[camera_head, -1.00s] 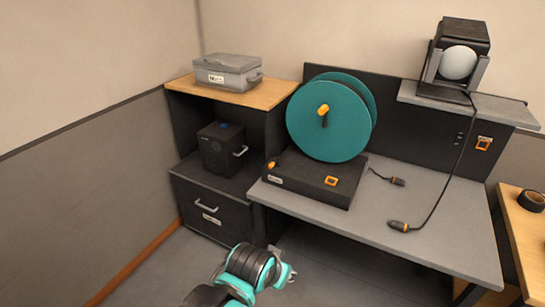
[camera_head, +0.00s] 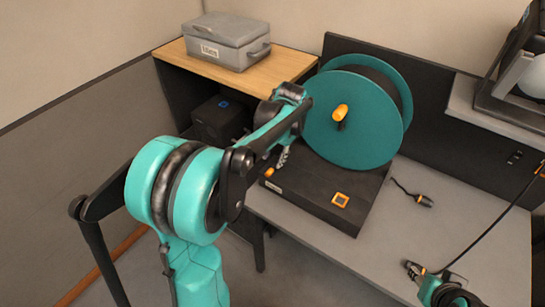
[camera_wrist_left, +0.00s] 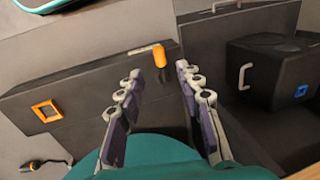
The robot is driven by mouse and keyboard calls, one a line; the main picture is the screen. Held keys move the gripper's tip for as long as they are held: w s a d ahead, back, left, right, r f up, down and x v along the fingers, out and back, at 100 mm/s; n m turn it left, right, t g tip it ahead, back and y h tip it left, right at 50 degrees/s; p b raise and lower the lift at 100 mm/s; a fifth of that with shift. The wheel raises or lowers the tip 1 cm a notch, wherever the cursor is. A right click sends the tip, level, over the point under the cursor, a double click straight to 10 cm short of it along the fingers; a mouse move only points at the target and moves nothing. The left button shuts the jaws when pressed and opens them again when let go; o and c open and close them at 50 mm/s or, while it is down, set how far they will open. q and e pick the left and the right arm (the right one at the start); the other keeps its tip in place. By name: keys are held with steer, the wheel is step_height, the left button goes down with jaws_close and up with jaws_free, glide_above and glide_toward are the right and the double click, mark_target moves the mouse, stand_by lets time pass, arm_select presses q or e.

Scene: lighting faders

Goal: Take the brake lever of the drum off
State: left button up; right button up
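The teal drum (camera_head: 350,125) stands upright on its black base (camera_head: 330,190), with an orange crank handle on its face. The brake lever (camera_head: 269,172) is a small orange-tipped handle at the left end of the base. In the left wrist view the brake lever (camera_wrist_left: 159,56) shows its orange grip and dark stem between my fingers, with gaps visible on both sides. My left gripper (camera_wrist_left: 160,72) is open around or just short of it; I cannot tell the depth. It also shows in the head view (camera_head: 283,157), partly hidden. My right gripper (camera_head: 413,268) is low right, its fingers unclear.
A cable plug (camera_head: 425,201) lies on the grey table (camera_head: 310,240). Another cable runs down to my right gripper. A grey lidded box (camera_head: 227,40) stands on the wooden shelf. A dark box (camera_wrist_left: 275,72) with a handle stands beside the drum base.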

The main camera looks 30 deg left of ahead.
mark_target(269, 172)
arm_select(q)
steer(key=f+b, duration=0.1)
steer(key=f, duration=0.2)
steer(key=a+f+b, duration=0.1)
steer(key=f+b, duration=0.1)
steer(key=f, duration=0.2)
steer(key=shift+s+a, duration=0.1)
steer(key=shift+a, duration=0.1)
jaws_close()
